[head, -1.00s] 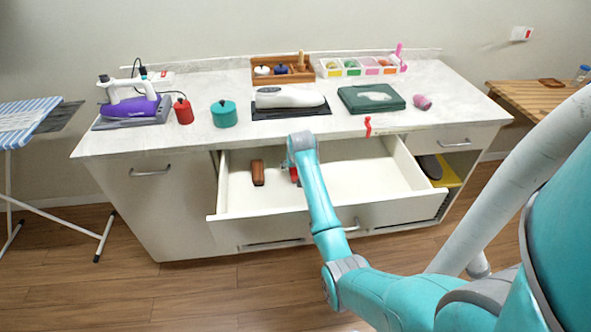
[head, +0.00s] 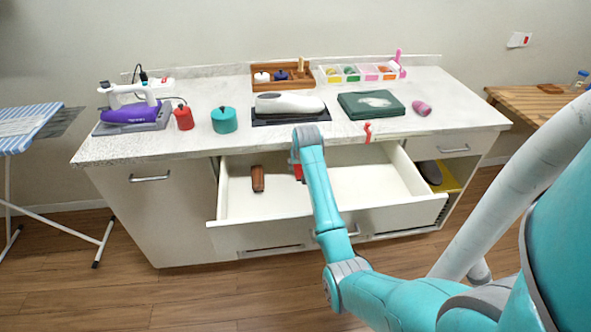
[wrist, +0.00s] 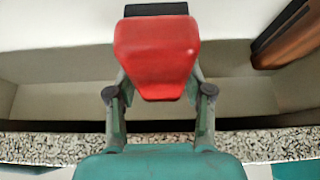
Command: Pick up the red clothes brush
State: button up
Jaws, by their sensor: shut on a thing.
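The red clothes brush (wrist: 155,55) is held in my gripper (wrist: 158,95); its red body fills the upper middle of the wrist view, with a dark part behind it. The gripper's fingers are on both sides of it. In the head view a small bit of the red brush (head: 299,173) shows beside my wrist, above the open drawer (head: 350,208). My arm hides most of the brush and the gripper there.
A brown brush-like object (head: 257,179) lies in the drawer's left part; it also shows at the wrist view's upper right (wrist: 290,40). The counter above holds an iron (head: 130,108), a red canister (head: 183,117), a teal pot (head: 224,120) and a green box (head: 371,104).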

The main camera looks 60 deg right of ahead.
jog(key=s+d, duration=0.3)
jog(key=s, duration=0.1)
jog(key=s+d, duration=0.2)
jog(key=s, duration=0.3)
jog(key=s+d, duration=0.3)
jog(key=s, duration=0.2)
jog(key=shift+d+f, duration=0.1)
jog(key=shift+d, duration=0.2)
